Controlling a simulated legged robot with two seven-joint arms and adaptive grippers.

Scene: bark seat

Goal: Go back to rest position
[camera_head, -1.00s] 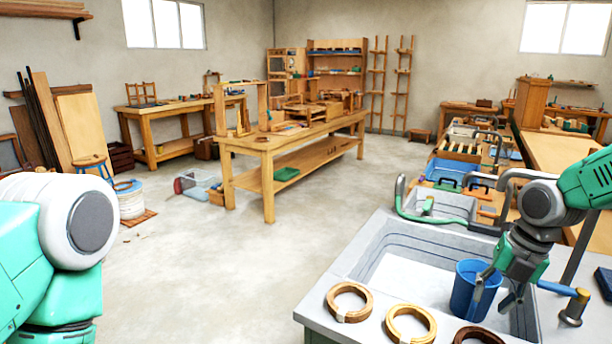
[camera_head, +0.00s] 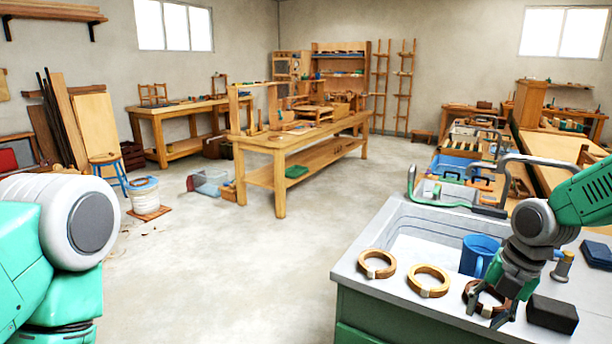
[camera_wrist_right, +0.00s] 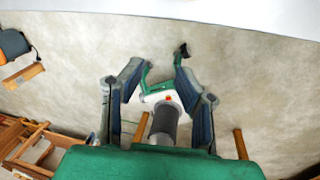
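My right gripper (camera_head: 494,308) hangs over the front edge of the grey sink counter (camera_head: 352,265), in front of a dark brown ring (camera_head: 468,297), which it partly hides. My left upper arm shows at the left edge of the head view; the left gripper is out of view. A blue mug (camera_head: 478,252) stands behind my right gripper, apart from it.
Two lighter wooden rings (camera_head: 391,270) (camera_head: 440,291) lie on the counter's front rim. A black block (camera_head: 553,313) sits right of my right gripper. A wooden workbench (camera_head: 262,142) stands mid-room. A white bucket (camera_head: 144,197) and stool (camera_head: 108,160) are at left. The middle floor is open.

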